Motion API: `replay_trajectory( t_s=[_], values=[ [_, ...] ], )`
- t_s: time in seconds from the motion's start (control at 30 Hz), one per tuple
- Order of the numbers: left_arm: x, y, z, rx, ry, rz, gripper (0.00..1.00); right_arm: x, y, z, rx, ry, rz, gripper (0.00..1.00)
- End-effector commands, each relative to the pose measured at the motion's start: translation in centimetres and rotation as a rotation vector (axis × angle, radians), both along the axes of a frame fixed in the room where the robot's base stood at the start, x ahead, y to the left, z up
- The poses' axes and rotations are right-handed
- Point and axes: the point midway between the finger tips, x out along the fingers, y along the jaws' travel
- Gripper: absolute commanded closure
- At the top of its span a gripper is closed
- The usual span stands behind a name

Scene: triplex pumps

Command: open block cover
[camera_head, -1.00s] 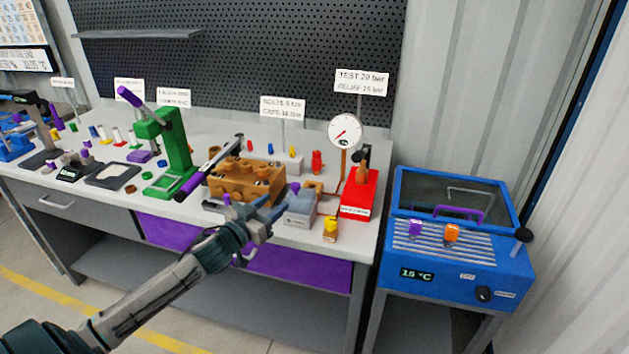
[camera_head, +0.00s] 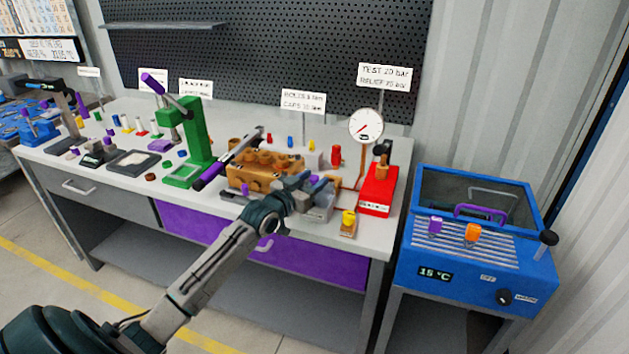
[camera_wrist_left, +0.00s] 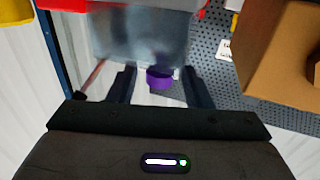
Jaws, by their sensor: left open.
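A grey box (camera_head: 320,208) stands at the front of the bench, right of the brown pump block (camera_head: 240,180). My left gripper (camera_head: 308,184) is over the grey box and hides part of it in the head view. In the left wrist view the open gripper (camera_wrist_left: 160,76) has a purple knob (camera_wrist_left: 160,78) between its fingers, with gaps on both sides. The grey box (camera_wrist_left: 140,35) fills the upper middle there, and the brown block (camera_wrist_left: 270,55) is at the right. My right gripper is out of view.
A red test stand (camera_head: 377,192) with a pressure gauge (camera_head: 366,126) stands right of the grey box. A yellow-topped part (camera_head: 348,220) sits near the bench's front edge. A green press (camera_head: 195,140) is left of the block. A blue bath (camera_head: 475,255) stands right of the bench.

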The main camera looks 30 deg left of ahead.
Motion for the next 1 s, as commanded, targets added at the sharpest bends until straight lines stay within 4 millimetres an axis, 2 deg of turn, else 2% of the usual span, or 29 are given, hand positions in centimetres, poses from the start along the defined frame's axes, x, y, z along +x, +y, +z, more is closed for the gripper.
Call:
replay_trajectory(
  t_s=[0.17,0.43,0.47,0.6,0.7,1.0],
  values=[
    [1.06,-0.12,0.02,0.000,0.000,-0.001,0.55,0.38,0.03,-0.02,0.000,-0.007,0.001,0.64],
    [1.17,-0.14,0.01,0.001,0.001,-0.001,0.55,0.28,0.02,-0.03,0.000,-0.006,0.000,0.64],
    [1.17,-0.14,0.01,0.001,0.001,-0.001,0.57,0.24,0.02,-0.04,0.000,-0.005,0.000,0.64],
    [1.15,-0.13,0.02,0.001,0.001,-0.001,0.84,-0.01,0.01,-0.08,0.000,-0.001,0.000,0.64],
    [1.15,-0.13,0.02,0.001,0.001,-0.001,1.00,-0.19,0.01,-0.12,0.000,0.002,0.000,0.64],
    [1.18,-0.27,0.18,0.019,0.005,-0.001,1.00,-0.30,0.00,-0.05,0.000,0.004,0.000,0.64]
  ],
)
